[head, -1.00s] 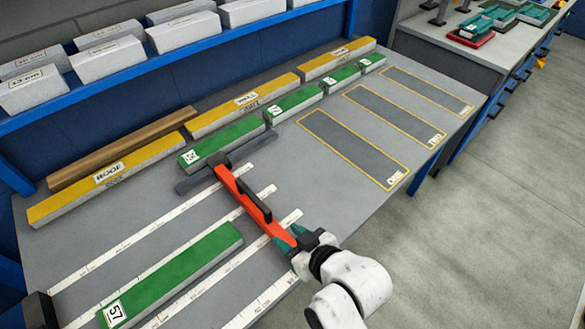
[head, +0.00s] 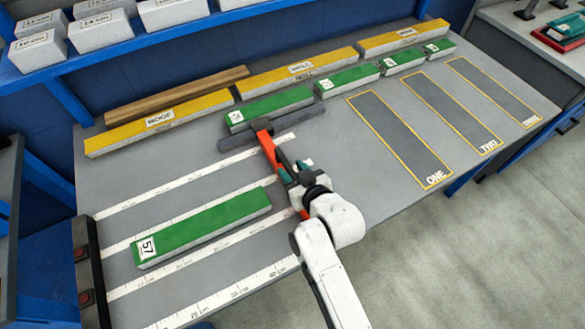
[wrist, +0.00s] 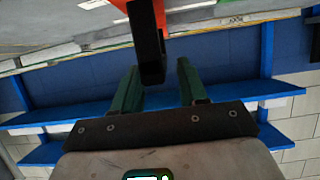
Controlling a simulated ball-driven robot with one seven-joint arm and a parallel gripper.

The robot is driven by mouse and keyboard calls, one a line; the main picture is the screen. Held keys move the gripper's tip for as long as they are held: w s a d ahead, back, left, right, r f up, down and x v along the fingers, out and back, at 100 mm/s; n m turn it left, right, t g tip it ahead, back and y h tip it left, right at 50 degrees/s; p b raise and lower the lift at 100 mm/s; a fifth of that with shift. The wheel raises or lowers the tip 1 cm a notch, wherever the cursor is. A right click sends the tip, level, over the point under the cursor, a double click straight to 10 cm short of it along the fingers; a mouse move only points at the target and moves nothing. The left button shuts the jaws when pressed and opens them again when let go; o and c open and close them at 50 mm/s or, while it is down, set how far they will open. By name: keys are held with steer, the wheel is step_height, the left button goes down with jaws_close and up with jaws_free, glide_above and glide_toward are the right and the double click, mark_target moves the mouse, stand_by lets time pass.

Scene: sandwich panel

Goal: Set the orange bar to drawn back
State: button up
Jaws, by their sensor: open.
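The orange bar (head: 268,147) lies across the white measuring strips, with a dark crosspiece (head: 235,141) at its far end close to the green block row. My gripper (head: 288,172) is over the bar and hides much of its near part in the head view. In the wrist view, the black handle (wrist: 148,45) on the orange bar (wrist: 119,6) appears in the gap between the two green fingers of my gripper (wrist: 158,66). The fingers are apart, and a gap shows on both sides of the handle. Contact cannot be told.
A green block marked 57 (head: 200,228) lies on the strips left of my gripper. Several green blocks and yellow bars (head: 160,120) line the back. Outlined grey areas, including ONE (head: 400,140), are empty at the right. A dark stop with red parts (head: 85,275) stands at left.

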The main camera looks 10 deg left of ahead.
steer(key=shift+w+a+f, duration=0.15)
steer(key=shift+w+a, duration=0.05)
steer(key=shift+w, duration=0.1)
jaws_close()
stand_by(0.5)
